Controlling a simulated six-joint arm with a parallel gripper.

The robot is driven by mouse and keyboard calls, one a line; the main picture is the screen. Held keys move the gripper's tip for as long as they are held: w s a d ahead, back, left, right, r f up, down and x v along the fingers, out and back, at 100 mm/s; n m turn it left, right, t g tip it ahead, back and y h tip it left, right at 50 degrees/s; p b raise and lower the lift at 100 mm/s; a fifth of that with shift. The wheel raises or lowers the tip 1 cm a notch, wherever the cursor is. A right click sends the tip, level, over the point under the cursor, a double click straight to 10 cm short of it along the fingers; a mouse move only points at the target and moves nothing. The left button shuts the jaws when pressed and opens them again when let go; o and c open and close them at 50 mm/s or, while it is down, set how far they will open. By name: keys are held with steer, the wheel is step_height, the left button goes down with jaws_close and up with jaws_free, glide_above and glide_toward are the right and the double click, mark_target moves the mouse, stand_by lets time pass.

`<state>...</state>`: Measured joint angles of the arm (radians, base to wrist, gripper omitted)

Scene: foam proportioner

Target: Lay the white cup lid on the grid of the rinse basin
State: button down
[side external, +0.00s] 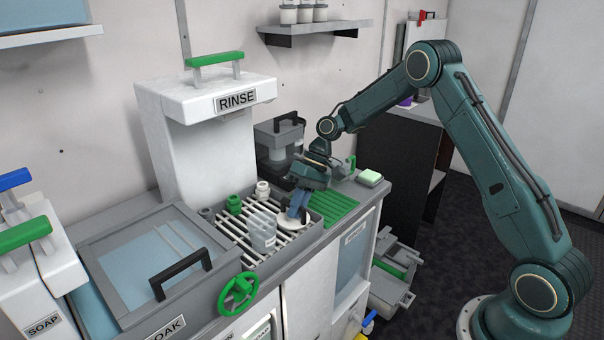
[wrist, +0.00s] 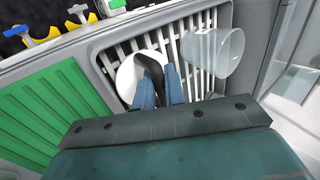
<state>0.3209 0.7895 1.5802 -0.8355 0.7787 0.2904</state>
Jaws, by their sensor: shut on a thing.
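The white cup lid (side external: 291,223) is at the right part of the slatted grid (side external: 243,250) of the rinse basin. My gripper (side external: 298,212) points down with its blue fingers shut on the lid. In the wrist view the lid (wrist: 127,76) shows as a white disc at the fingertips (wrist: 152,75), partly hidden by them. It looks low over the grid slats (wrist: 187,82); I cannot tell whether it touches them.
A clear cup (side external: 263,231) stands on the grid just left of the lid. A green fitting (side external: 233,204) and a white fitting (side external: 262,190) are at the back of the basin. A green ribbed mat (side external: 335,208) lies to the right. The RINSE tower (side external: 208,130) rises behind.

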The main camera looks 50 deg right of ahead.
steer(key=shift+f, duration=0.1)
steer(key=c, duration=1.5)
jaws_free()
steer(key=v, duration=1.2)
steer(key=shift+a+r, duration=0.1)
steer(key=shift+r, duration=0.15)
